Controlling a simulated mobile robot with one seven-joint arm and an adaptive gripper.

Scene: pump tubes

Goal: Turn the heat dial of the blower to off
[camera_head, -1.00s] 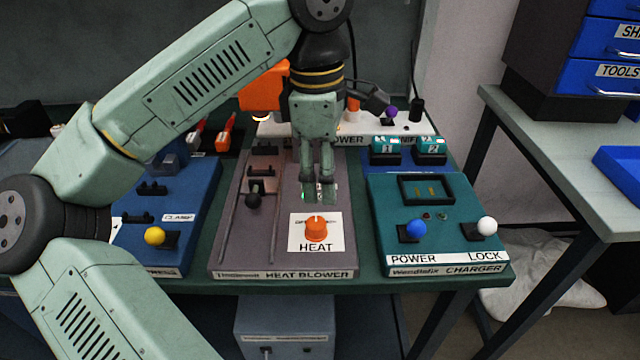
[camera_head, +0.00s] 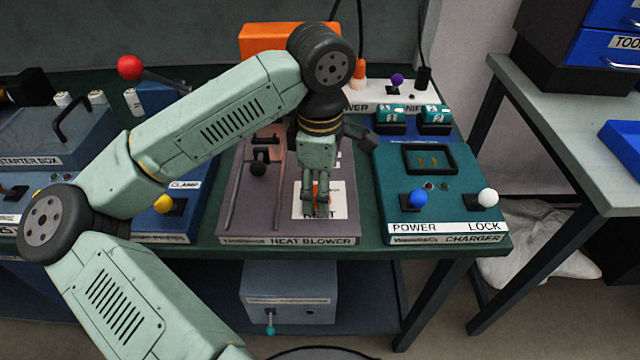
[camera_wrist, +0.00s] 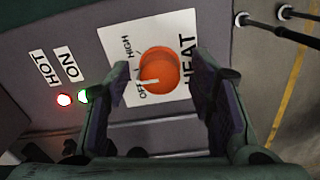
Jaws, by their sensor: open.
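The orange heat dial (camera_wrist: 165,68) sits on a white plate (camera_wrist: 112,38) marked HIGH, OFF and HEAT. Its white pointer line is on the side of those marks, close to the OFF lettering. My gripper (camera_wrist: 161,62) is open in the wrist view, with one finger on each side of the dial and gaps visible. In the head view my gripper (camera_head: 316,213) is down over the dial and hides most of it. The heat blower (camera_head: 238,226) is the grey-brown panel. Its red HOT light (camera_wrist: 64,99) and green ON light (camera_wrist: 83,96) look bright.
A slider with a black knob (camera_head: 258,168) is left of my gripper on the blower. The teal charger box (camera_head: 440,185), with a blue knob (camera_head: 418,197) and a white knob (camera_head: 488,197), stands close on the right. The clamp unit's yellow knob (camera_head: 164,204) is to the left.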

